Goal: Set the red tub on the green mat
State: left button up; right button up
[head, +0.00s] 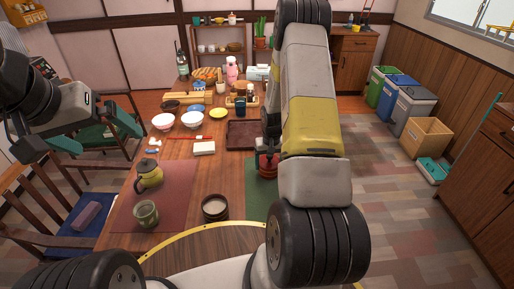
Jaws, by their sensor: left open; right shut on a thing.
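The red tub (267,170) is at the right side of the table, in my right gripper (267,154). That gripper is shut on it, and its fingers and my arm hide part of the tub. The green mat (258,202) lies at the table's right edge, partly hidden behind my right arm. The tub appears over the far part of the mat; I cannot tell whether it touches it. My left gripper (30,148) is open and empty at the far left, beyond the table's left edge and away from the tub.
A dark red mat (176,214) holds a yellow teapot (150,176) and a green cup (146,213). A dark cup (215,208) stands left of the green mat. A brown tray (240,135) lies beyond it. Bowls and other items crowd the far table. Chairs stand at left.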

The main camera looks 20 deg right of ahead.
jog(key=o, duration=1.6)
jog(key=shift+f, duration=0.1)
jog(key=shift+c, duration=0.2)
jog(key=r, duration=0.4)
jog(key=s+r, duration=0.1)
jog(key=r, duration=0.7)
jog(key=shift+s+a, duration=0.1)
jog(key=shift+s, duration=0.05)
jog(key=s+a+r+t, duration=0.1)
jog(key=s+a+r, duration=0.25)
jog(key=r, duration=0.65)
jog(key=s+a+r+t, duration=0.1)
jog(key=s+a+r, duration=0.25)
jog(key=r, duration=0.55)
jog(key=s+a+r+n+t+y, duration=0.1)
jog(key=s+a+r, duration=0.2)
jog(key=s+r, duration=0.2)
jog(key=s+a+r+n+t+y, duration=0.1)
jog(key=s+a+r, duration=0.3)
jog(key=s, duration=0.8)
jog(key=shift+s+r+t, duration=0.25)
jog(key=shift+r+t, duration=0.15)
jog(key=shift+r, duration=0.3)
